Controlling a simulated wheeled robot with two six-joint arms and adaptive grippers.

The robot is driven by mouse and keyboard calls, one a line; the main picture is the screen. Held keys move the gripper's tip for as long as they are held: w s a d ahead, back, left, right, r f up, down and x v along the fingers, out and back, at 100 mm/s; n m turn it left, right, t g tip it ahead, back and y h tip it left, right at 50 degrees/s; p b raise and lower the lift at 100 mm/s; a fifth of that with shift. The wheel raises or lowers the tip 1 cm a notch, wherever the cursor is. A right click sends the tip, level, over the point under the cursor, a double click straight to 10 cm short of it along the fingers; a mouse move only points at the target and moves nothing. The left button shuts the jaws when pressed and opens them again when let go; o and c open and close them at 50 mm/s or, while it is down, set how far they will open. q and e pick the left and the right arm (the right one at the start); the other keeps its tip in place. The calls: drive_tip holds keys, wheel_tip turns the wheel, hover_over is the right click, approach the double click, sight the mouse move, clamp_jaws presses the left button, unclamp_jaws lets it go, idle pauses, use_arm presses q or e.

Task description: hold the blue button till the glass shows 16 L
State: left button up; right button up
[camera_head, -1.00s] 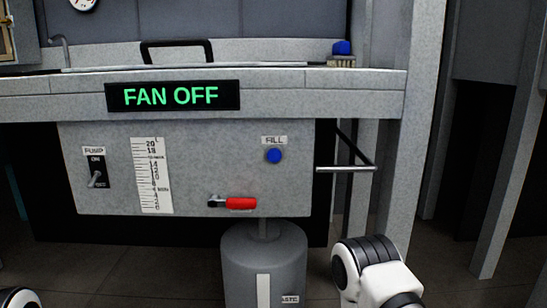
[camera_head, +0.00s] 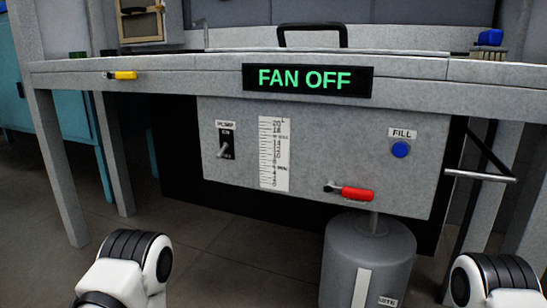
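The round blue button (camera_head: 401,149) sits under a FILL label on the right part of the grey panel. The sight glass (camera_head: 274,153) is a tall white scale left of the panel's middle, marked up to 20 at the top. I cannot make out a liquid level in it. White and black links of my two arms show at the bottom left and bottom right. Both grippers are out of view, and nothing is seen touching the button.
A red-handled valve (camera_head: 356,194) is low on the panel above a grey tank (camera_head: 368,255). A PUMP switch (camera_head: 224,146) is at the panel's left. The bench edge carries a FAN OFF sign (camera_head: 308,79) and a yellow handle (camera_head: 125,75). A metal bar (camera_head: 480,175) juts out right of the panel.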

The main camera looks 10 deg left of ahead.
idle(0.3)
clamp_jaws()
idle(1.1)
